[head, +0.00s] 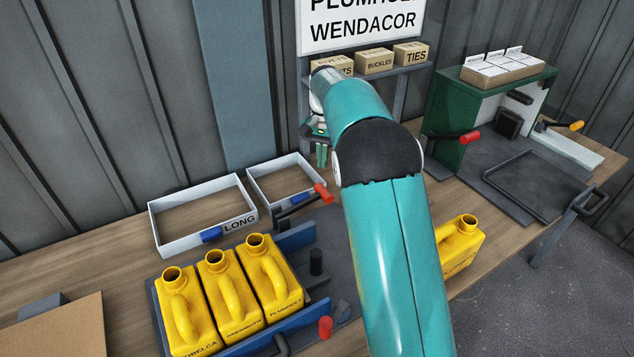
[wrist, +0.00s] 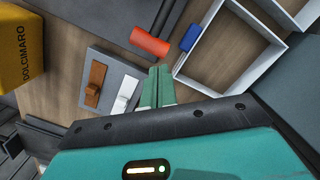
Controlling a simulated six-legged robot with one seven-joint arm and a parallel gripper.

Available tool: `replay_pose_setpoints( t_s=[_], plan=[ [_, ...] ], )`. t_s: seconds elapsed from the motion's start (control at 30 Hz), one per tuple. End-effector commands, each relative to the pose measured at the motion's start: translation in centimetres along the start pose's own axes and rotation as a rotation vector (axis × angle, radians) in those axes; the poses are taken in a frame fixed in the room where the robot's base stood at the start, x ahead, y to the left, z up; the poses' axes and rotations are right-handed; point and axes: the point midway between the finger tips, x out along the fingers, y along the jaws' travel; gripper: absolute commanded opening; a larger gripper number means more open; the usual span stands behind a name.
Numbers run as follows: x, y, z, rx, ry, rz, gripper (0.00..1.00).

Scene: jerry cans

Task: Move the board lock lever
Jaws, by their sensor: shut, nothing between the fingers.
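Several red-ended levers show, and I cannot tell from labels which is the board lock lever. One red grip (head: 323,192) on a dark arm stands beside the small white tray; a red grip (wrist: 150,42) also shows in the wrist view, just beyond my fingertips. Another red grip (head: 325,327) stands at the front by the blue rail. My gripper (head: 321,155) points down above the bench behind my arm. In the wrist view my gripper (wrist: 157,82) is shut and empty, apart from the red grip. My arm hides part of the bench.
Yellow cans (head: 217,290) stand in a row behind the blue rail (head: 290,325). Another can (head: 462,240) is partly behind my arm. White trays (head: 165,245) lie at the back. A grey plate (wrist: 112,70) bears brown and white switches. A green cabinet (head: 447,110) stands right.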

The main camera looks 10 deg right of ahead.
Motion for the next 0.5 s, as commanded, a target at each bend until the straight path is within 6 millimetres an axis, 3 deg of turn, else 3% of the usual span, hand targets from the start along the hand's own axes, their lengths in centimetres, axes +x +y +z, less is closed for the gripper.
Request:
replay_pose_setpoints(
  t_s=[0.3, 0.5],
  plan=[
    [-6.8, 0.0, -0.1, -0.001, 0.002, -0.001, 0.0],
    [-8.7, 0.0, 0.0, 0.0, 0.0, 0.0, 0.0]
  ],
)
